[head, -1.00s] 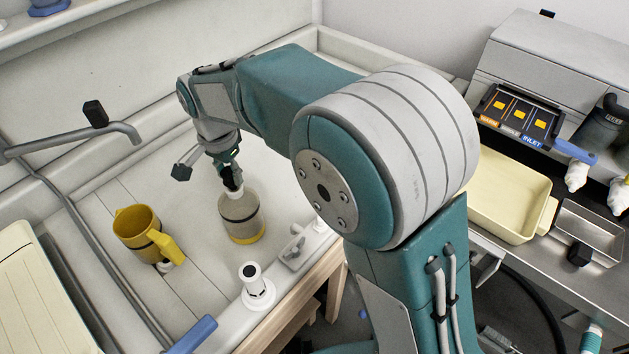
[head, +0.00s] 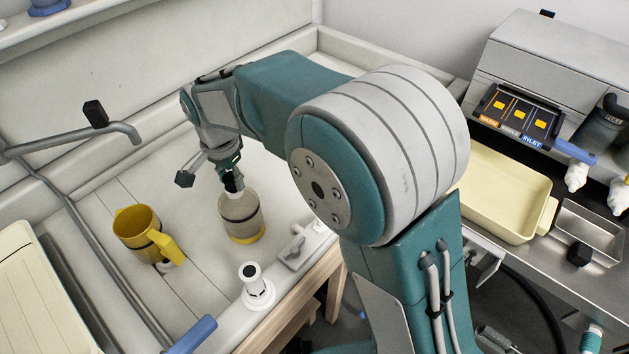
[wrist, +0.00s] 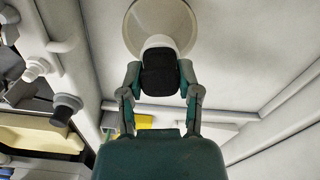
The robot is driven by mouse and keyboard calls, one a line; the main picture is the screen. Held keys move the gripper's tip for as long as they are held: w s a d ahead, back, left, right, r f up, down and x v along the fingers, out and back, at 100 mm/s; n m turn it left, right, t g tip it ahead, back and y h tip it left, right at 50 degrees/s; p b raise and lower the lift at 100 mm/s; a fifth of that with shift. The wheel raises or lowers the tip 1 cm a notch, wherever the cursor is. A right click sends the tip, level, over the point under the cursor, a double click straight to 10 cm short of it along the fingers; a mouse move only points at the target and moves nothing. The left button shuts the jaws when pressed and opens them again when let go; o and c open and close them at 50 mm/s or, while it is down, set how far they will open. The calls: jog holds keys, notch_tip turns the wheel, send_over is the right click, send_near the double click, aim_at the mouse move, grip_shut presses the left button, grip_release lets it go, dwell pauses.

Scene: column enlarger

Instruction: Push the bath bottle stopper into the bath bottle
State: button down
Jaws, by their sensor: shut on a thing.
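The bath bottle (head: 241,219), grey and translucent with a yellow base band, stands upright on the pale sink counter in the head view. My gripper (head: 231,177) is directly above its neck, pointing down. In the wrist view my gripper (wrist: 160,86) is shut on a black block-like piece, the bath bottle stopper (wrist: 160,70). The bottle's pale round body (wrist: 160,14) shows beyond the stopper. The stopper is at or just over the white neck; I cannot tell how deep it sits, as the fingers and stopper hide the mouth.
A yellow jug (head: 137,232) stands left of the bottle. A white upright fitting (head: 254,281) is near the counter's front edge, with a grey tap fitting (head: 298,247) right of it. A metal spout (head: 119,128) reaches in from the left. The counter behind the bottle is clear.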

jog(key=shift+f, duration=0.1)
jog(key=shift+c, duration=1.1)
grip_release()
jog(key=shift+r, duration=4)
jog(key=shift+r, duration=0.15)
notch_tip(320, 180, up, 12)
jog(key=shift+f, duration=0.2)
